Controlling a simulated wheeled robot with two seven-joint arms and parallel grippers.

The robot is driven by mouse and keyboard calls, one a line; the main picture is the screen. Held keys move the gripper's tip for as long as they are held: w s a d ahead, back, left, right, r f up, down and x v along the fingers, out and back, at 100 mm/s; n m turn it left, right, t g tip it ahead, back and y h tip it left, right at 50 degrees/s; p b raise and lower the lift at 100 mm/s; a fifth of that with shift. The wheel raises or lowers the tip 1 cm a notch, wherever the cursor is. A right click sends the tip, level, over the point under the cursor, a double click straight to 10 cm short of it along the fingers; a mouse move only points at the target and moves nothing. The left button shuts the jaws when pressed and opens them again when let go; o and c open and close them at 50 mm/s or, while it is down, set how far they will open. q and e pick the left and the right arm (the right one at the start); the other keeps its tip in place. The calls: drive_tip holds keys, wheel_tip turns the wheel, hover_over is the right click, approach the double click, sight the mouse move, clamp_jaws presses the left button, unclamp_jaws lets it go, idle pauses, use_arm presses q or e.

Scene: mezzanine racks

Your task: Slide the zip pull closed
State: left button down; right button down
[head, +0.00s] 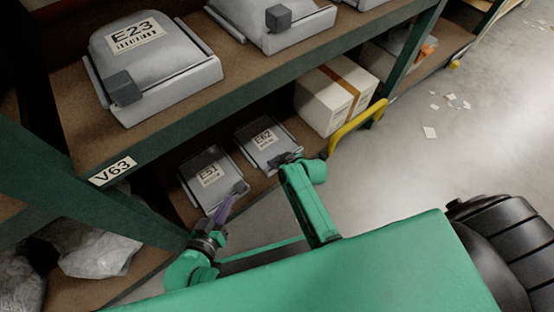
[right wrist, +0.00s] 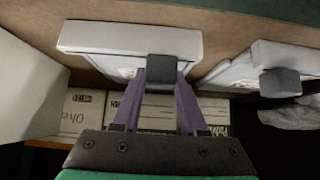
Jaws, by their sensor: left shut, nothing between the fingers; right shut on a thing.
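A grey case labelled E62 (head: 265,143) lies on the lower shelf, with a pale rail along its side. My right gripper (head: 287,160) is at its near right corner, mostly hidden by my arm. In the right wrist view, the purple fingers of my right gripper (right wrist: 173,82) are shut on a dark grey block, the zip pull (right wrist: 175,68), at the case's edge (right wrist: 105,42). A similar case labelled E51 (head: 211,177) lies to the left, with its own grey block (head: 240,187). My left gripper (head: 227,207) is shut and empty, just below that block.
The upper shelf holds a case labelled E23 (head: 150,62) with a grey block (head: 124,88). A white taped box (head: 338,95) stands right of E62, near a yellow rail (head: 357,122). Crumpled plastic (head: 98,252) lies lower left. Paper scraps (head: 430,132) litter the open floor.

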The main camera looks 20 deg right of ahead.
sight(298, 150)
idle(0.5)
drive_tip(key=w+d, duration=0.1)
drive_tip(key=d, duration=0.2)
drive_tip(key=w+d, duration=0.1)
drive_tip(key=d, duration=0.2)
drive_tip(key=w+d, duration=0.1)
drive_tip(key=d, duration=0.2)
drive_tip(key=shift+w, duration=0.3)
drive_tip(key=shift+c, duration=2.2)
unclamp_jaws()
